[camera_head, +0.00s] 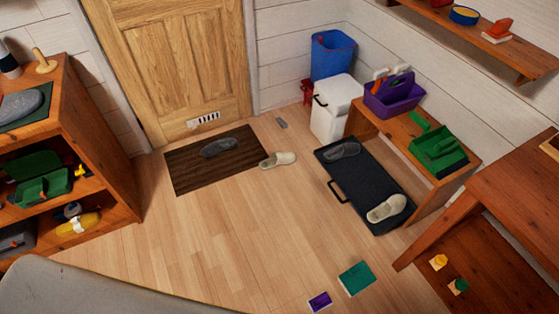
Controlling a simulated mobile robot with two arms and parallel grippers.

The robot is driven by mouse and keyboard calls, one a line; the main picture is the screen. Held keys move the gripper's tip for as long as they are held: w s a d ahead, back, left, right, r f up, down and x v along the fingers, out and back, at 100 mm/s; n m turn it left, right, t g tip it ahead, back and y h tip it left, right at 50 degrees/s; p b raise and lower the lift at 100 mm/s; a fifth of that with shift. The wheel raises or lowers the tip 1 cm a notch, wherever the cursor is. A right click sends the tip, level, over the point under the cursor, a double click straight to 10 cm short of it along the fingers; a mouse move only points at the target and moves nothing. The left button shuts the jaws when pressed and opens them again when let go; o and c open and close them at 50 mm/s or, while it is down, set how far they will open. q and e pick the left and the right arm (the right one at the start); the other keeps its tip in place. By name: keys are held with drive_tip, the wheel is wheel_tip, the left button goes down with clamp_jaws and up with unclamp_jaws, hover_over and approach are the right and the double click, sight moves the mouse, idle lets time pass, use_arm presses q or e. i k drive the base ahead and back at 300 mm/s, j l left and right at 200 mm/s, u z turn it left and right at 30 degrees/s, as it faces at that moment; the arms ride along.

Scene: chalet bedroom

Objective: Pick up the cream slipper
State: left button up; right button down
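Two cream slippers show in the head view. One cream slipper (278,159) lies on the wooden floor at the right end of the dark brown mat (185,178), its left end at or just over the mat's edge. The other cream slipper (387,207) lies on the near end of the black tray (365,181). A dark grey slipper (220,147) lies on the mat, and another grey slipper (342,150) lies at the tray's far end. Neither of my grippers is in view.
A wooden bench (432,197) stands right of the tray, and a white bin (334,108) behind it. A shelf unit (104,150) stands at left. A green book-like item (356,278) and a purple one (319,302) lie in front. The middle floor is clear.

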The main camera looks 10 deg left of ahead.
sight(281, 158)
drive_tip(key=i+j, duration=0.25)
drive_tip(key=i+j+z, duration=0.1)
drive_tip(key=j, duration=0.3)
drive_tip(key=i+j+z, duration=0.1)
drive_tip(key=i+j, duration=0.45)
drive_tip(key=j, duration=0.2)
drive_tip(key=i+j+z, duration=0.1)
drive_tip(key=i+j, duration=0.15)
drive_tip(key=j, duration=0.1)
